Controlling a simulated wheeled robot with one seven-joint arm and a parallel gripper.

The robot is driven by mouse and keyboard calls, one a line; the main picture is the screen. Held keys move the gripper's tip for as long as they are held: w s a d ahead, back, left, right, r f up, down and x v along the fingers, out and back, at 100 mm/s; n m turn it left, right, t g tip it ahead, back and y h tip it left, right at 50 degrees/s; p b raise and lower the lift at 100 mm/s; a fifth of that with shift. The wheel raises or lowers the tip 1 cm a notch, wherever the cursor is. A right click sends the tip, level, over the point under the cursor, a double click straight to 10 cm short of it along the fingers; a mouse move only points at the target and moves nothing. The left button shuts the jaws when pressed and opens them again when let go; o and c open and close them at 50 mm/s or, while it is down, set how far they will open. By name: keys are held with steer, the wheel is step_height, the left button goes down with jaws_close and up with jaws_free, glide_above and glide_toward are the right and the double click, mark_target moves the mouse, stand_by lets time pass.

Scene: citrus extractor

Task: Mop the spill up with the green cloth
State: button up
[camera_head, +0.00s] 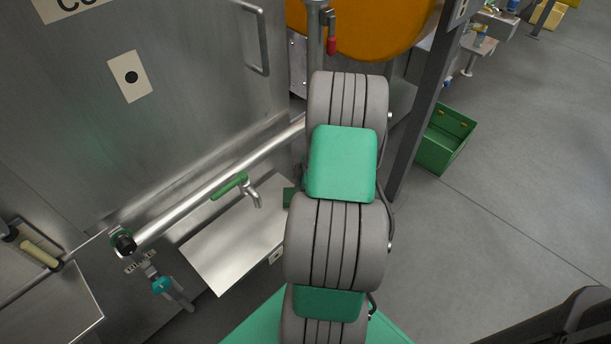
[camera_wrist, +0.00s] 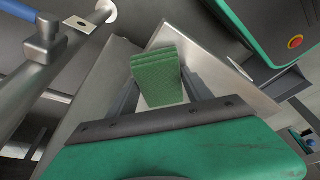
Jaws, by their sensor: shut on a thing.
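The green cloth (camera_wrist: 157,75) shows in the wrist view as a thick, folded, ridged block. My gripper (camera_wrist: 160,90) is shut on it, with a dark finger on each side. The cloth is in front of a bare metal tray (camera_wrist: 222,65); I cannot tell whether it touches it. In the head view the metal tray (camera_head: 235,245) lies below a pipe, left of my arm. My arm hides most of my gripper there, and a small green patch at the tray's right edge is too hidden to name. I can make out no spill in either view.
A tap with a green handle (camera_head: 230,186) hangs over the tray from a long metal pipe (camera_head: 215,185). A green crate (camera_head: 445,140) stands on the open grey floor at right, past a dark post (camera_head: 425,100).

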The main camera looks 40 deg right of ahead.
mark_target(280, 213)
steer(key=a+p, duration=0.1)
steer(key=a, duration=0.6)
steer(key=shift+s+p, duration=0.15)
steer(key=shift+p, duration=0.25)
step_height(280, 213, up, 8)
steer(key=p, duration=0.5)
steer(key=shift+p, duration=0.3)
steer(key=shift+d, duration=0.1)
